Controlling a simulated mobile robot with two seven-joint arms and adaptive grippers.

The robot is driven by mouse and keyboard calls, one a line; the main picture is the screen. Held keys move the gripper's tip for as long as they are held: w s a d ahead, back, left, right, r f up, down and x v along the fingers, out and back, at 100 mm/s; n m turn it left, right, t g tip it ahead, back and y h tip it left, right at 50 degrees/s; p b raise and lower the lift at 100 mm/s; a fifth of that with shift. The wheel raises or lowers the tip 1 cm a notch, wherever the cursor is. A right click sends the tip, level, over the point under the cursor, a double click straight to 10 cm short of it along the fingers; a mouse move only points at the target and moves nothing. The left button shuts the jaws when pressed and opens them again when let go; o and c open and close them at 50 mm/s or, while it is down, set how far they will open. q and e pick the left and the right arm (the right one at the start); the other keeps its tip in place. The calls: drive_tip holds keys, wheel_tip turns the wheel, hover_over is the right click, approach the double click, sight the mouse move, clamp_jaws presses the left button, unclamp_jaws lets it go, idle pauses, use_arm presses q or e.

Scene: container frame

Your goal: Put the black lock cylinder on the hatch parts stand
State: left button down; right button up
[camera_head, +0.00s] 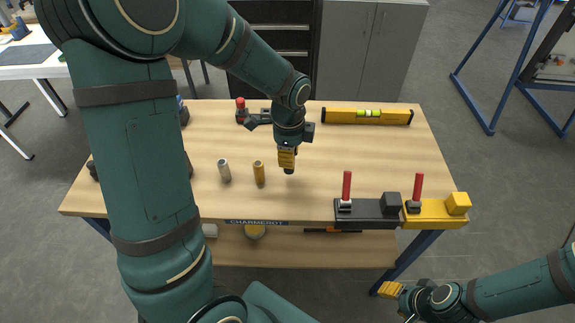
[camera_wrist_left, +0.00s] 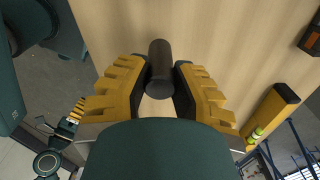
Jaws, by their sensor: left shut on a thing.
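The black lock cylinder (camera_wrist_left: 159,68) is between the fingers of my left gripper (camera_wrist_left: 158,92), which is shut on it. In the head view my left gripper (camera_head: 288,158) points down over the middle of the table, and only the cylinder's dark lower end (camera_head: 289,171) shows below the fingers. I cannot tell whether that end touches the table. My right gripper (camera_head: 388,289) is off the table's front right, low down, and its jaw state is unclear. A black fixture (camera_head: 368,212) and a yellow fixture (camera_head: 437,212) sit at the front right edge. I cannot tell which thing is the hatch parts stand.
A silver cylinder (camera_head: 224,170) and a brass cylinder (camera_head: 259,173) stand on the wooden table (camera_head: 330,165), left of the gripper. A yellow level (camera_head: 367,116) lies at the back right. A red-topped tool (camera_head: 241,110) is at the back. The table's right middle is clear.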

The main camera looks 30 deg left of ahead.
use_arm(q)
drive_tip(key=shift+f+b, duration=0.45)
drive_tip(key=shift+f, duration=1.6)
drive_tip(key=shift+f, duration=0.15)
drive_tip(key=c, duration=0.9)
unclamp_jaws()
drive_tip(key=shift+o, duration=0.2)
drive_tip(key=shift+r, duration=0.25)
wheel_tip(320, 180, up, 10)
drive_tip(key=p, duration=0.2)
drive_tip(key=shift+r+p, duration=0.1)
drive_tip(key=shift+p, duration=0.2)
drive_tip(key=shift+r, duration=0.8)
